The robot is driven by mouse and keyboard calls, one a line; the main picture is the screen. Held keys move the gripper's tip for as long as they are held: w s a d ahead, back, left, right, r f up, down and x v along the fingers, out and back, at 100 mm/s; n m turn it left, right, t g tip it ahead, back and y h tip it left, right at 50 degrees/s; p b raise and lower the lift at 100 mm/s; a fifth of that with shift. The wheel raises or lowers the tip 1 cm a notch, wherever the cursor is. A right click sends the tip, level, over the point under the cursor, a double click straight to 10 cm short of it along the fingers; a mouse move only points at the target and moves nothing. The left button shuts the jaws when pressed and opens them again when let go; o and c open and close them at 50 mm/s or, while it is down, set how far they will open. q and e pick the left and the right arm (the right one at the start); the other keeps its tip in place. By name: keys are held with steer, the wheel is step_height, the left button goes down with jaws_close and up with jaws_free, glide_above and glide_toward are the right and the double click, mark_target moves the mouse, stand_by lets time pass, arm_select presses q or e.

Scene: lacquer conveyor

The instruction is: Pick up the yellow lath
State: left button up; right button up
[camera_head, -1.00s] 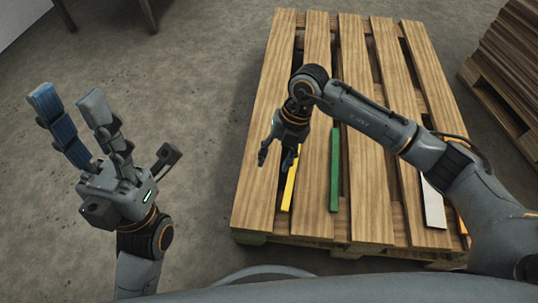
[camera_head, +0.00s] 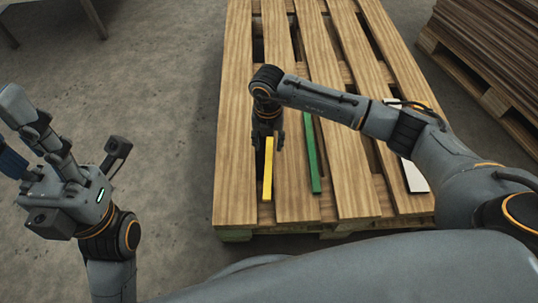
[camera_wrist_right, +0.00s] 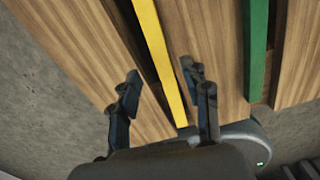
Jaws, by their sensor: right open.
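The yellow lath (camera_head: 267,172) lies lengthwise on the wooden pallet, near its front left. My right gripper (camera_head: 268,140) is over the lath's far part in the head view, pointing down. In the right wrist view, my right gripper (camera_wrist_right: 161,80) is open, and the yellow lath (camera_wrist_right: 160,55) runs between its two fingers without visible contact. I cannot tell the height left between the fingertips and the lath. My left gripper (camera_head: 30,135) is open and empty off to the left over the floor; one finger is partly cut off by the picture edge.
The pallet (camera_head: 235,150) has gaps between its slats. A green lath (camera_head: 313,160) lies right of the yellow one; it also shows in the wrist view (camera_wrist_right: 257,45). A white lath (camera_head: 414,177) lies farther right. A stack of brown boards (camera_head: 490,50) stands at right.

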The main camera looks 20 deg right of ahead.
mark_target(269, 152)
steer(key=f+b, duration=0.1)
steer(key=f, duration=0.3)
steer(key=shift+w+d+b, duration=0.1)
steer(key=shift+d+b, duration=0.1)
steer(key=shift+b, duration=0.2)
steer(key=shift+c, duration=0.4)
jaws_close()
